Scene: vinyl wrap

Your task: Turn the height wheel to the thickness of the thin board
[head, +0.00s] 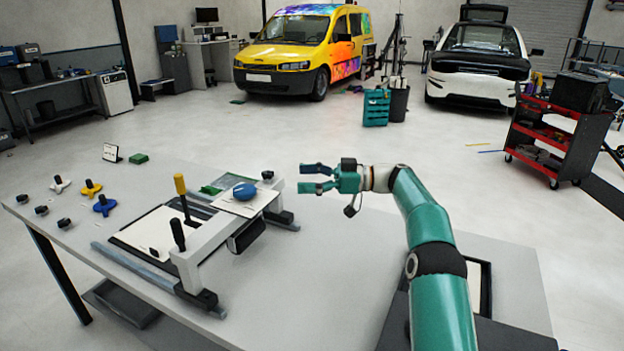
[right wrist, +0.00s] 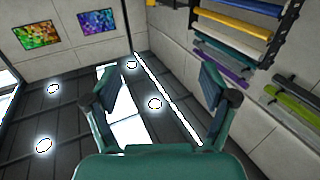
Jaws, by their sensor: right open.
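A blue round wheel (head: 244,191) sits on a pale plate on top of the grey frame of a device (head: 205,243) on the table; it looks like the height wheel. A flat pale board (head: 150,233) lies on the device's bed; I cannot tell its thickness or whether it is the thin board. My right gripper (head: 304,178) is open and empty, in the air to the right of the blue wheel and apart from it. Its two spread fingers show in the right wrist view (right wrist: 160,86), with nothing between them. My left gripper is not in view.
A yellow-topped lever (head: 181,187) and a black handle (head: 177,234) stand up from the device. Several loose knobs, including a blue one (head: 104,205) and a yellow one (head: 90,188), lie on the table's left. The table front right of the device is clear.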

